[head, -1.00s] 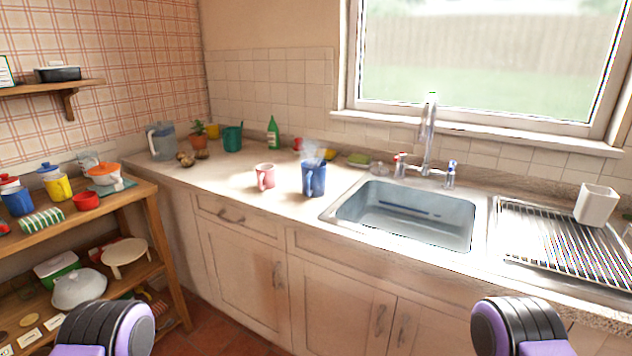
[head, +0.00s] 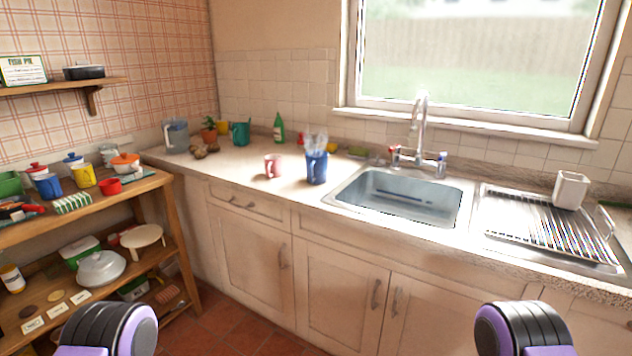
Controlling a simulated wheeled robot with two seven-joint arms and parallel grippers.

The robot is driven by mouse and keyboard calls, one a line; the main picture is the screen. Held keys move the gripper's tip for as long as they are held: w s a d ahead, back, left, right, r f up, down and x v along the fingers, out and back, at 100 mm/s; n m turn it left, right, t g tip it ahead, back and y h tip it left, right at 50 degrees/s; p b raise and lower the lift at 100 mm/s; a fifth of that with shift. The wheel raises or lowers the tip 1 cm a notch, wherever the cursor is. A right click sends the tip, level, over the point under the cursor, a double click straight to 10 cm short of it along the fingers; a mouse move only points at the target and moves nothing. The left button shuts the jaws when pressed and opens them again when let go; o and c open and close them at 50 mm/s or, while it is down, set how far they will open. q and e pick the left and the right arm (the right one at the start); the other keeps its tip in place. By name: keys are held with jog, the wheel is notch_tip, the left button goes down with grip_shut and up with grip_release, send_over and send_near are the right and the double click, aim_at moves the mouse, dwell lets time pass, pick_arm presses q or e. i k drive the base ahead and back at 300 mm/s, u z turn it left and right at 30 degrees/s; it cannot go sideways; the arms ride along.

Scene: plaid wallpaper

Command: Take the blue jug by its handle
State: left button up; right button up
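The blue jug (head: 316,169) stands upright on the worktop, just left of the sink. Its handle is on the side facing me. Something pale and see-through shows above its rim; I cannot tell what it is. Neither of my grippers is in view; only purple and black parts of my arms show at the bottom left and bottom right, well short of the worktop.
The sink (head: 398,200) with its tap (head: 420,130) is right of the jug. A drying rack (head: 545,222) lies further right. A grey jug (head: 175,136) and a green mug (head: 240,134) stand at the back left. A laden wooden shelf unit (head: 170,215) stands at left. The worktop before the jug is clear.

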aim_at(317, 167)
jog(key=u, duration=0.05)
jog(key=k, duration=0.75)
jog(key=z, duration=0.7)
jog(key=i, duration=1.45)
jog(key=u, duration=0.75)
